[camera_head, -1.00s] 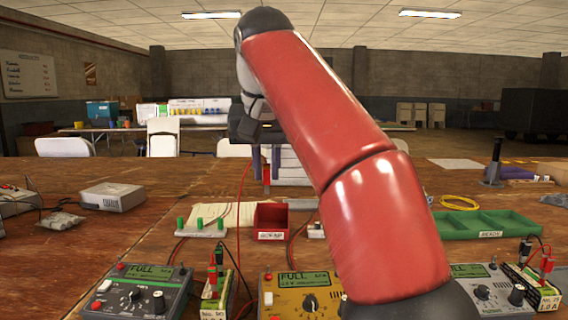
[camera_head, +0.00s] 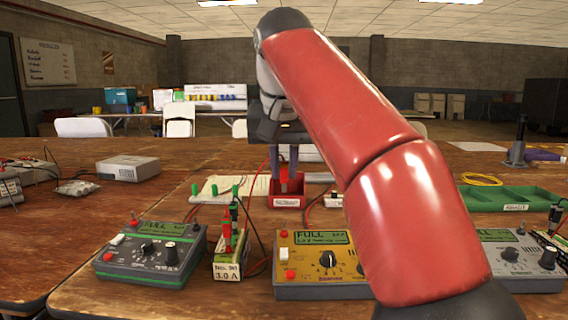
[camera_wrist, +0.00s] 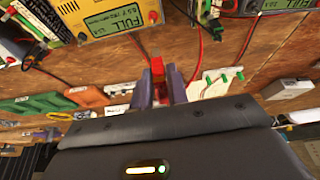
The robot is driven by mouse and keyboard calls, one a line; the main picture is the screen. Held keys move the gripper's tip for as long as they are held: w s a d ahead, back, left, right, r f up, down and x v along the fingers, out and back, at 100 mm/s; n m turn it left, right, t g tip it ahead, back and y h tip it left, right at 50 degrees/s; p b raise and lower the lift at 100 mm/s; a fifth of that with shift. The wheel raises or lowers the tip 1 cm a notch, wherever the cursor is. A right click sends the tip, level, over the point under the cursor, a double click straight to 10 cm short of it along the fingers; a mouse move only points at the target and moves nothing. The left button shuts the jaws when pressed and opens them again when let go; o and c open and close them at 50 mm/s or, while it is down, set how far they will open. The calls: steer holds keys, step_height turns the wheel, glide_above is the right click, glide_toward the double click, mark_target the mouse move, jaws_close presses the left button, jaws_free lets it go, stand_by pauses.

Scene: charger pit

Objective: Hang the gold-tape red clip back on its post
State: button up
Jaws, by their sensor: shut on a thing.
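My gripper (camera_head: 284,190) is shut on a small red clip (camera_head: 285,176), held upright between its purple-grey fingers. In the head view the fingers overlap the red scrap bin (camera_head: 285,202). The wrist view shows the clip (camera_wrist: 157,66) between the fingers (camera_wrist: 159,72), with a red wire close by. No gold tape can be made out. A battery box marked 3.0 A (camera_head: 228,268) carries red, green and black clips or posts. A yellow charger (camera_head: 318,290) and a dark green charger (camera_head: 150,252) show FULL. Which post belongs to the clip cannot be told.
A white board with several green pegs (camera_head: 215,197) stands left of the bin. A green tray (camera_head: 500,198) and a yellow cable coil (camera_head: 481,179) lie at right. Red wires cross the middle. My red arm hides part of the right side.

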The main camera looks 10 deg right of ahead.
steer(key=shift+f, duration=0.15)
steer(key=shift+f+b, duration=2.7)
steer(key=shift+f, duration=0.65)
steer(key=shift+f+p, duration=0.2)
steer(key=shift+p, duration=0.35)
steer(key=o, duration=0.8)
steer(key=shift+o, duration=0.2)
steer(key=shift+o, duration=1)
steer(key=shift+r, duration=0.1)
step_height(320, 180, up, 7)
steer(key=p, duration=0.8)
steer(key=shift+r, duration=0.15)
